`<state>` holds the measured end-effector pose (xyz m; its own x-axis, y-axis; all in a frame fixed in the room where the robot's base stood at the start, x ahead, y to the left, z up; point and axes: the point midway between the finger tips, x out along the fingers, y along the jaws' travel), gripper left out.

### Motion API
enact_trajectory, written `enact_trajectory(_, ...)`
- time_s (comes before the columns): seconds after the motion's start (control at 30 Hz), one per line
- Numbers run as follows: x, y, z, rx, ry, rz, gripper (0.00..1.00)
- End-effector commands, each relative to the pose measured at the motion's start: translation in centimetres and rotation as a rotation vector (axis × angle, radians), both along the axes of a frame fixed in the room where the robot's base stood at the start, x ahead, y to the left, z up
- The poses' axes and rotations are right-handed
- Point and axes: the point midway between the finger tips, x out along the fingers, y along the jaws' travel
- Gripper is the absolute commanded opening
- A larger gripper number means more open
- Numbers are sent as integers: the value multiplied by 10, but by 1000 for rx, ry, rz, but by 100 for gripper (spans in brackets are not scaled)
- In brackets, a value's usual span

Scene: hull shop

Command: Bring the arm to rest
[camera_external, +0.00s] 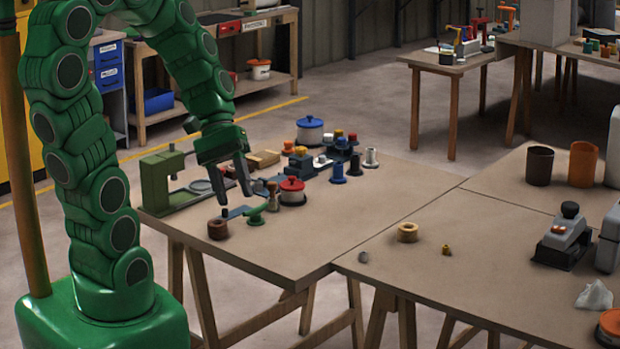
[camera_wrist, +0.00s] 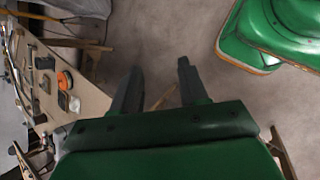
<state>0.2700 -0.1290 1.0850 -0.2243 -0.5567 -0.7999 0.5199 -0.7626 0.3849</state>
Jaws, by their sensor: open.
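My green arm rises from its base at the left and arches over to the workbench (camera_external: 370,210). My gripper (camera_external: 234,198) hangs fingers down above the left part of that bench, close to several small objects. Its two dark fingers are apart, with nothing seen held between them. In the wrist view my gripper (camera_wrist: 160,78) also shows its fingers spread and empty, with floor behind the gap. I cannot tell the exact height of the fingertips above the bench.
A blue-lidded pot (camera_external: 310,131) stands farther back. A wooden ring (camera_external: 407,232) lies on the right bench. The bench's front middle is clear.

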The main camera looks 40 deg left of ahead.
Motion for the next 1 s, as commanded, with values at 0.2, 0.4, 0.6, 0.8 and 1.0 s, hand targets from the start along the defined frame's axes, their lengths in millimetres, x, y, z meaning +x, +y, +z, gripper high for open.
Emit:
enact_trajectory(0.2, -26, 36, -4, 146, -67, -143, 43)
enact_trajectory(0.4, -42, 79, -1, 309, -153, -330, 43)
enact_trajectory(0.6, -49, 118, 7, 448, -216, -474, 43)
enact_trajectory(0.8, -50, 121, 8, 459, -221, -486, 43)
enact_trajectory(1.0, -50, 121, 8, 459, -221, -486, 43)
